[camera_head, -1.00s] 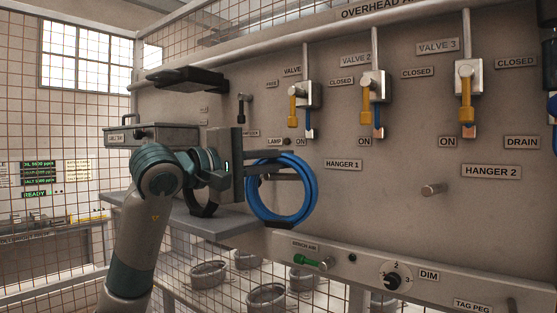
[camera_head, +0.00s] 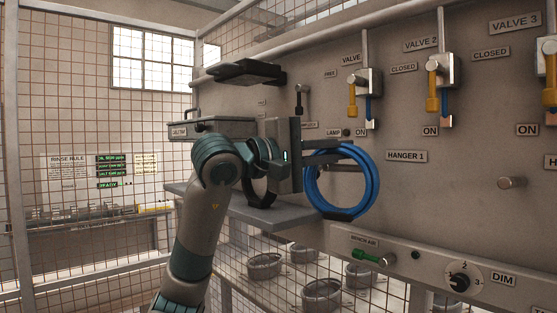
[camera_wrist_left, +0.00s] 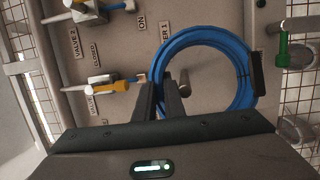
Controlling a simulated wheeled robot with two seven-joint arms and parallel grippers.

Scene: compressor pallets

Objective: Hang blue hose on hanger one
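The blue hose (camera_head: 371,185) is a round coil with a dark tie at its bottom, upright in front of the grey panel, left of the HANGER 1 label (camera_head: 407,155). My left gripper (camera_head: 335,151) reaches in from the left, its dark fingers shut on the coil's upper left side. In the left wrist view the fingers (camera_wrist_left: 168,92) meet the near side of the hose (camera_wrist_left: 243,75). My right gripper is out of view.
A grey shelf (camera_head: 275,218) lies below the gripper. Valve levers (camera_head: 432,90) stick out above right. A second peg (camera_head: 512,182) stands right, with clear panel between. A green bench air handle (camera_head: 368,257) and dial (camera_head: 459,282) sit below.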

